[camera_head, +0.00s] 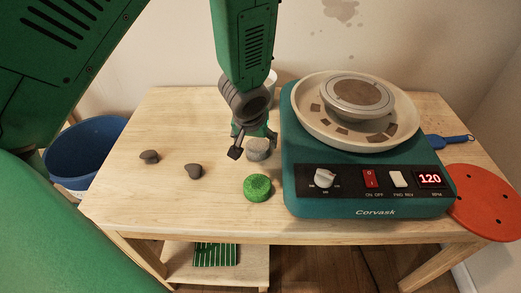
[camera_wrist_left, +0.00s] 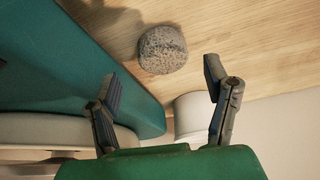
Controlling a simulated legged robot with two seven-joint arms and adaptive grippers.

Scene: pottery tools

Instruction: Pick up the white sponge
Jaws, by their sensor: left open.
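The white sponge (camera_head: 258,149) looks pale grey and speckled, a short round block lying on the wooden table just left of the teal pottery wheel. It also shows in the left wrist view (camera_wrist_left: 162,49), near the top and beyond the fingertips. My left gripper (camera_head: 253,141) comes down from above, just behind and over the sponge in the head view. Its fingers are spread, and in the left wrist view the gap between them (camera_wrist_left: 161,80) is empty. The sponge's far side is partly hidden by the gripper in the head view. My right gripper is not in view.
A teal pottery wheel (camera_head: 304,205) stands close right of the sponge. A green sponge (camera_head: 257,187) lies in front. Two dark lumps (camera_head: 149,157) (camera_head: 194,171) lie left. A white container (camera_wrist_left: 190,115) is behind. A blue bucket (camera_head: 93,150) stands left and an orange disc (camera_head: 485,202) lies right.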

